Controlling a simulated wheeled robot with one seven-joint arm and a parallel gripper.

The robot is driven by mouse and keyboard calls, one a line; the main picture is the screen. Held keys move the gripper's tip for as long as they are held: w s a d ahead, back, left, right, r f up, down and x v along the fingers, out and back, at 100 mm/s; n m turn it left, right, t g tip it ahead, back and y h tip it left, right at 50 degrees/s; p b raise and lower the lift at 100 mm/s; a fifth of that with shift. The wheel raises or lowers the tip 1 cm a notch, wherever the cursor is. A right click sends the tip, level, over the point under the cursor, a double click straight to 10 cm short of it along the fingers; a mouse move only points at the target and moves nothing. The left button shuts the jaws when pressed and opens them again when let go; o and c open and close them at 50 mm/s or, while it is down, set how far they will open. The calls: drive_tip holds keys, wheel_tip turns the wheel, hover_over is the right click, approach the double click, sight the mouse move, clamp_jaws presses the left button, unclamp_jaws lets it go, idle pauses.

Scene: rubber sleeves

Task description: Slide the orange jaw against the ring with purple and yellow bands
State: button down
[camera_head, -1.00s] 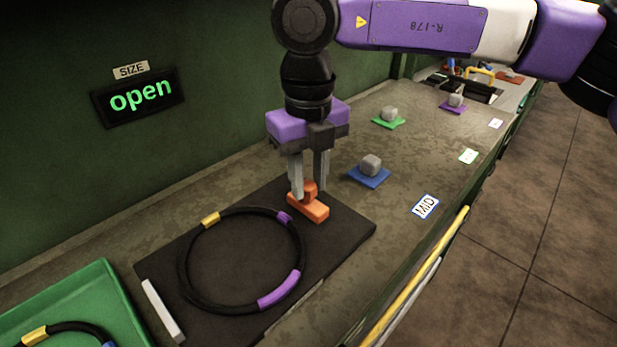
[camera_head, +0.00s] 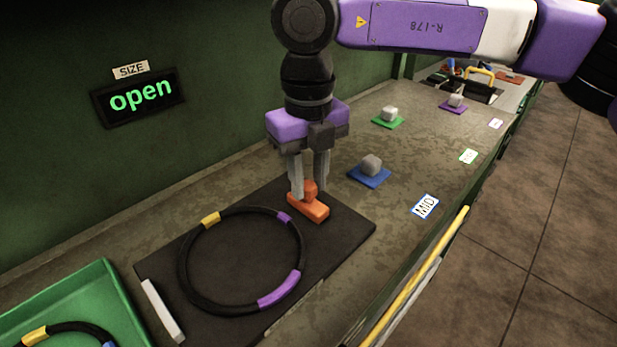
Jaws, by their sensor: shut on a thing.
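The orange jaw (camera_head: 310,208) sits on the dark mat (camera_head: 345,232), toward its far right part. My gripper (camera_head: 309,185) points down from above and is shut on the upper knob of the orange jaw. The black ring (camera_head: 184,273) with purple and yellow bands lies flat on the mat to the left of the jaw. It has one yellow band and two purple bands. The jaw stands close to the ring's upper right side, with a small gap of mat showing between them. The knob is partly hidden by the fingers.
A white bar (camera_head: 162,310) lies at the mat's left edge. A green tray (camera_head: 102,275) at lower left holds another banded ring. Grey blocks on blue (camera_head: 369,178), green and purple squares stand behind to the right. A wall display (camera_head: 140,95) reads "open".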

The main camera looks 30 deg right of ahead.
drive_tip(key=shift+a, duration=0.1)
drive_tip(key=a, duration=0.1)
drive_tip(key=s+a+b, duration=0.1)
drive_tip(key=a, duration=0.1)
drive_tip(key=a+b, duration=0.1)
drive_tip(key=a, duration=0.1)
drive_tip(key=shift+s, duration=0.3)
drive_tip(key=shift+a+r, duration=0.1)
drive_tip(key=shift+a, duration=0.05)
drive_tip(key=c, duration=1.1)
unclamp_jaws()
drive_tip(key=shift+s, duration=0.1)
wheel_tip(320, 180, up, 8)
